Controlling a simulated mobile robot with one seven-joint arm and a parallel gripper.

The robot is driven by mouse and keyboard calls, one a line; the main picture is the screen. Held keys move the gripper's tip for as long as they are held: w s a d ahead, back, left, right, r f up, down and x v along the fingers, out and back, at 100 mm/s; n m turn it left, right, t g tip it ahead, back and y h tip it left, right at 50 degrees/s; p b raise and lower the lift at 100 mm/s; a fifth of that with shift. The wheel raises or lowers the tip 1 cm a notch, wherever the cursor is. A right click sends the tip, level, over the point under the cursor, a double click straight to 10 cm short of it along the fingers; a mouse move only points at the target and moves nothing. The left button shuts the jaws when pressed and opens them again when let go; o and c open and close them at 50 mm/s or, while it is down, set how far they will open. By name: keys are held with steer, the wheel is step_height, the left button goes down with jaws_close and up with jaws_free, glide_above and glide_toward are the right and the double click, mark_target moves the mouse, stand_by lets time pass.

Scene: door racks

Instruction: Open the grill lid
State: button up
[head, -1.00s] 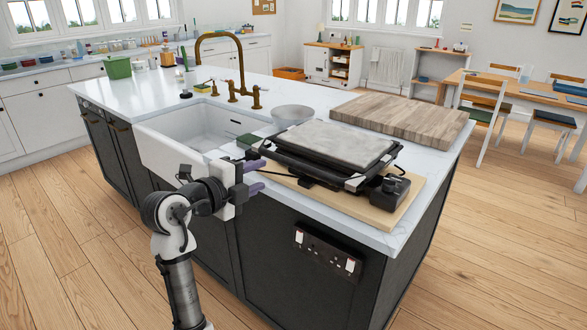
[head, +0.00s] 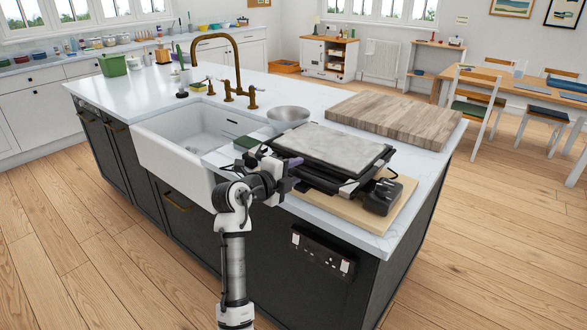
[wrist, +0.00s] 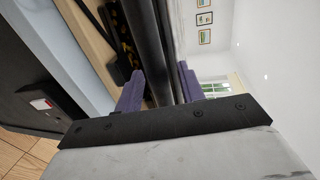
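The grill (head: 335,165) stands on a wooden board on the island top, and its grey flat lid (head: 330,146) lies down over the base. My gripper (head: 292,166) is at the grill's front left edge, level with the lid's side. In the wrist view, my two purple fingers (wrist: 158,90) stand apart, one on each side of a long dark bar (wrist: 150,45) that looks like the lid's handle. The fingers do not look closed on the bar; contact is hard to judge. The arm hides part of the grill's front left corner in the head view.
A metal bowl (head: 288,114) and a thick wooden chopping board (head: 395,120) sit behind the grill. The white sink (head: 185,138) is to the left. A black box (head: 381,196) is at the grill's right front. The socket panel (head: 322,254) is on the island's front.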

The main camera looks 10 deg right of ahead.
jaws_close()
stand_by(0.3)
